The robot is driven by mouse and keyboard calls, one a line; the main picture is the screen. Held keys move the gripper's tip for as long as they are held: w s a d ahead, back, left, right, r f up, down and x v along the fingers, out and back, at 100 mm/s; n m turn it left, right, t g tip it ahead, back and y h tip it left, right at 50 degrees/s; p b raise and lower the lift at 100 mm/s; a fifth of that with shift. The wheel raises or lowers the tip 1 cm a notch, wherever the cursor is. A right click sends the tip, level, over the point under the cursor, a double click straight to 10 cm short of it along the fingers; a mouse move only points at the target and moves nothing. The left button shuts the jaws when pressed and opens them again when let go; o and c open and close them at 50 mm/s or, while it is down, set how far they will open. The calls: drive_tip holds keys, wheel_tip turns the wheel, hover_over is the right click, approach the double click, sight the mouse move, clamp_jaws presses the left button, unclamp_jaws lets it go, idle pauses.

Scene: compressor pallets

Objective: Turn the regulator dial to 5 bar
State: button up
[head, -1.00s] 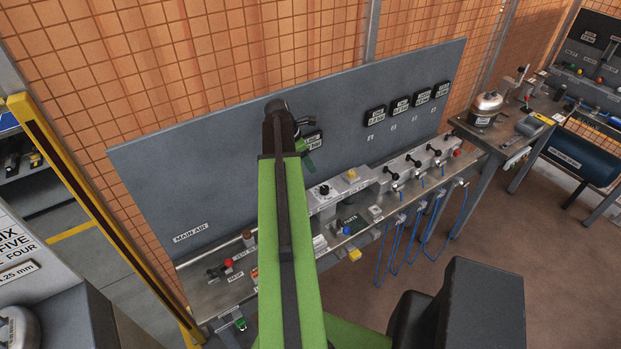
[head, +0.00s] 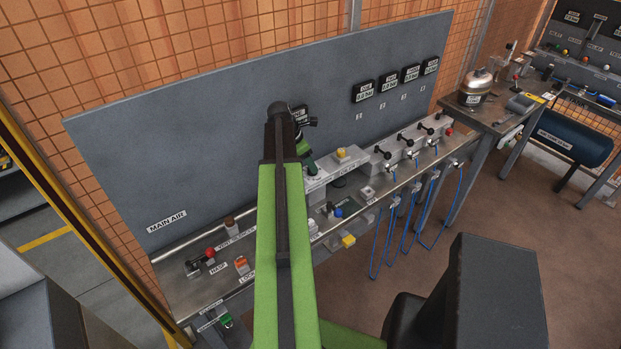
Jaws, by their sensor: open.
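The regulator is a pale grey block (head: 318,183) on the bench, just right of my arm. Its dark dial is mostly hidden behind my gripper. My gripper (head: 311,167) points down at the dial's place, with its tips at or just above it; I cannot tell whether they touch. The jaws are open, though their gap is too small to make out. The gauge (head: 300,112) behind my arm is partly covered and its reading cannot be read. The dial's setting is not visible.
The grey back panel (head: 190,140) stands behind the bench, with several gauges (head: 363,91) to the right. A yellow-topped part (head: 341,154) and black-handled valves (head: 382,152) lie right of my gripper. A red knob (head: 210,252) is at left. Blue hoses (head: 378,235) hang in front.

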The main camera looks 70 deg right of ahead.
drive_tip(key=b+x, duration=0.1)
drive_tip(key=x, duration=0.2)
drive_tip(key=shift+f+b, duration=0.1)
drive_tip(key=shift+b, duration=0.2)
